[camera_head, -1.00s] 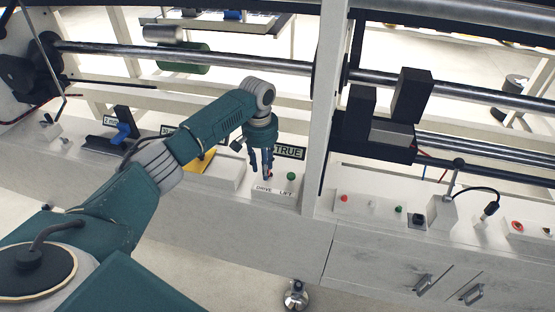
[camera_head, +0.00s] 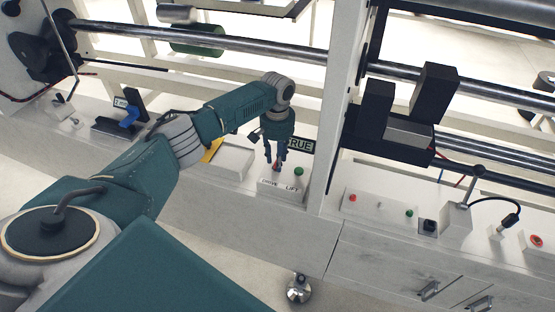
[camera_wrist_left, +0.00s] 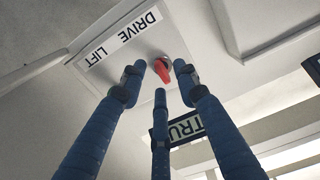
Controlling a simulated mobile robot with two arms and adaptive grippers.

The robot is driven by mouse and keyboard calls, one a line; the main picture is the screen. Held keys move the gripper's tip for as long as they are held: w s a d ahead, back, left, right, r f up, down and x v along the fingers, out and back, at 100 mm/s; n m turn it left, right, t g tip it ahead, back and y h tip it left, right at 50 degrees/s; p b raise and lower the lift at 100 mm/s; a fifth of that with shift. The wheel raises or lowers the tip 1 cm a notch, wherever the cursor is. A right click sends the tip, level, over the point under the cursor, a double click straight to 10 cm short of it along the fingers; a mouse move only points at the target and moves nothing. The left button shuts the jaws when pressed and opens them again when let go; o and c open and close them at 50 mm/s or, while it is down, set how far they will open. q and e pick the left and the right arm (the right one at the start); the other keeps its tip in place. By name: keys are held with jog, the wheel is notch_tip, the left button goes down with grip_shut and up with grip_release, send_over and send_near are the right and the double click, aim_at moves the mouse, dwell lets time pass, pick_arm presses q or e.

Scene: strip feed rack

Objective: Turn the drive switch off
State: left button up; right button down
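The drive switch (camera_wrist_left: 163,69) is a small red lever on a round metal base, beside the DRIVE end of the "DRIVE LIFT" label (camera_wrist_left: 120,38). In the left wrist view it stands out from the pale panel between the three blue fingers of my left gripper (camera_wrist_left: 160,80). The fingers are spread, with gaps visible between them and the lever. In the head view my left gripper (camera_head: 276,162) points down at the switch panel (camera_head: 283,196) and mostly hides the red lever. A green control (camera_head: 298,171) sits to its right, above LIFT. My right gripper is not in view.
A "TRUE" sign (camera_head: 300,145) stands just behind the switch panel. A white upright post (camera_head: 338,110) rises close on the right. A pale tray (camera_head: 232,160) lies to the left. Another panel (camera_head: 380,207) with red and green buttons is right of the post.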

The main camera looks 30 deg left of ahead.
pick_arm(q)
jog(key=shift+f, duration=0.45)
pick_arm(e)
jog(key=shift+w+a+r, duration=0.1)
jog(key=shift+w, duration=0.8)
pick_arm(q)
jog(key=shift+c, duration=0.3)
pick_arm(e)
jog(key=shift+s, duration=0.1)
pick_arm(q)
grip_shut()
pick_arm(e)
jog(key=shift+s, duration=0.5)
